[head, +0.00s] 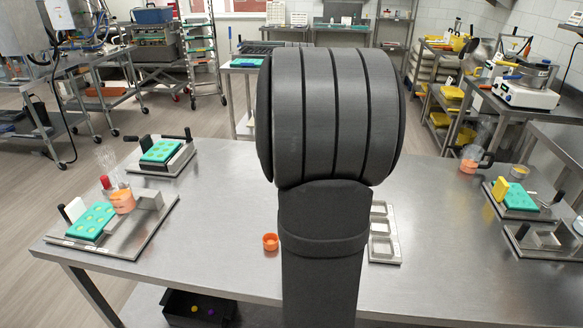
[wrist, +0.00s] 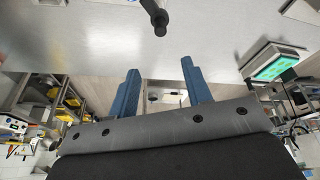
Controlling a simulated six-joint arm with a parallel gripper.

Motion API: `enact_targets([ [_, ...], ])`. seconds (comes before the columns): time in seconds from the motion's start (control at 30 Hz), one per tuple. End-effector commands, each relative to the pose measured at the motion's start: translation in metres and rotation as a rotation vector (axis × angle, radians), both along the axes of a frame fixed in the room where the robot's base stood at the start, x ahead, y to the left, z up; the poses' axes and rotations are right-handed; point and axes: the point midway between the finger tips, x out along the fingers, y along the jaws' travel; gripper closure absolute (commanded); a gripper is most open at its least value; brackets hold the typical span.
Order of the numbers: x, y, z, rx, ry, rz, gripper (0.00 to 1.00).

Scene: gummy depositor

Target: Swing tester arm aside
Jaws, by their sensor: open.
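My gripper (wrist: 160,72) has two blue fingers spread apart with nothing between them. In the head view my own dark arm hides it. A black post or handle with a rounded end (wrist: 155,15) is beyond the fingertips at the top of the wrist view, apart from them. I cannot tell whether it is the tester arm. In the head view a black-handled bar (head: 175,137) runs along the back of a teal mold (head: 161,151) at the back left of the table. A teal mold on a stand shows at the right of the wrist view (wrist: 280,66).
At the front left, a steel plate (head: 130,243) carries another teal mold (head: 92,221) and an orange-filled beaker (head: 122,201). A small orange cup (head: 270,241) and a compartment tray (head: 384,249) flank my arm. A yellow block (head: 500,188) stands at right. The table between left stations and cup is clear.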

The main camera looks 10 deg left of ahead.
Motion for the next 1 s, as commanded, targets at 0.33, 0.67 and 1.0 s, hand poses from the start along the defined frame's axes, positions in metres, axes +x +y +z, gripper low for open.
enact_targets([
  [0.33, -0.003, 0.000, -0.014, 0.062, -0.024, -0.138, 0.55],
  [0.67, 0.021, 0.007, -0.076, 0.060, -0.021, -0.135, 0.55],
  [1.0, 0.046, 0.015, -0.139, 0.061, -0.022, -0.135, 0.55],
])
